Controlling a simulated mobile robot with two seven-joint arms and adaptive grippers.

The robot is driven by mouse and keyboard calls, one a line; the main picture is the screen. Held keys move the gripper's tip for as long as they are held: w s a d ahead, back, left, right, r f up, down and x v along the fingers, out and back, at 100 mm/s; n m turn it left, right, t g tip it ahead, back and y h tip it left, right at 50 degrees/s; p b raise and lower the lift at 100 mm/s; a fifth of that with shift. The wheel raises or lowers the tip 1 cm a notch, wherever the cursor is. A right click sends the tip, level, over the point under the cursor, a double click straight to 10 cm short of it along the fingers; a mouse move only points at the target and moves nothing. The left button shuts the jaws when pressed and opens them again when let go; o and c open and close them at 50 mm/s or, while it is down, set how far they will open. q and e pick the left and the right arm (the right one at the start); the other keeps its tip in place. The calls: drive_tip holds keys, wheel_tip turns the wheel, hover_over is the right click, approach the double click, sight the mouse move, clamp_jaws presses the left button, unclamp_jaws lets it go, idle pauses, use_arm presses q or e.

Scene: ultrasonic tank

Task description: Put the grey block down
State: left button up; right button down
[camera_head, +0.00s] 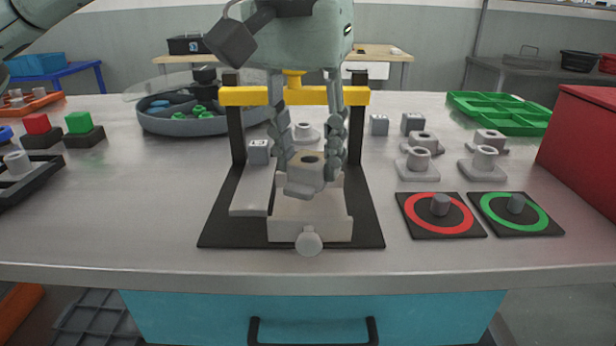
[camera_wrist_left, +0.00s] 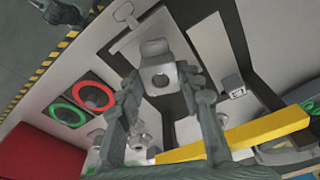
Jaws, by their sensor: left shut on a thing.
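My left gripper (camera_head: 309,160) is shut on the grey block (camera_head: 306,176), a light grey-beige piece with a dark round hole in its top. In the left wrist view the block (camera_wrist_left: 157,72) sits between the fingertips (camera_wrist_left: 160,85). The block is over the pale box-like holder (camera_head: 310,222) with a round knob, on a black base plate (camera_head: 367,236). Whether its underside touches the holder cannot be told. The fingers reach down in front of the yellow crossbar (camera_head: 357,96) on black posts. My right gripper is not in view.
A small marked grey cube (camera_head: 259,151) stands at the back of the pale strip left of the holder. Red-ringed (camera_head: 409,214) and green-ringed (camera_head: 546,223) pads and several flanged grey parts (camera_head: 420,161) are to the right.

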sight(310, 206)
use_arm(q)
wheel_tip(310, 206, down, 3)
drive_tip(key=shift+f, duration=0.2)
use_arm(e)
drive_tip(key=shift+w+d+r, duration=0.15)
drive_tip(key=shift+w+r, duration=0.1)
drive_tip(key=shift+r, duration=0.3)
use_arm(q)
drive_tip(key=shift+f, duration=0.1)
drive_tip(key=o, duration=1.2)
drive_tip(key=shift+o, duration=0.2)
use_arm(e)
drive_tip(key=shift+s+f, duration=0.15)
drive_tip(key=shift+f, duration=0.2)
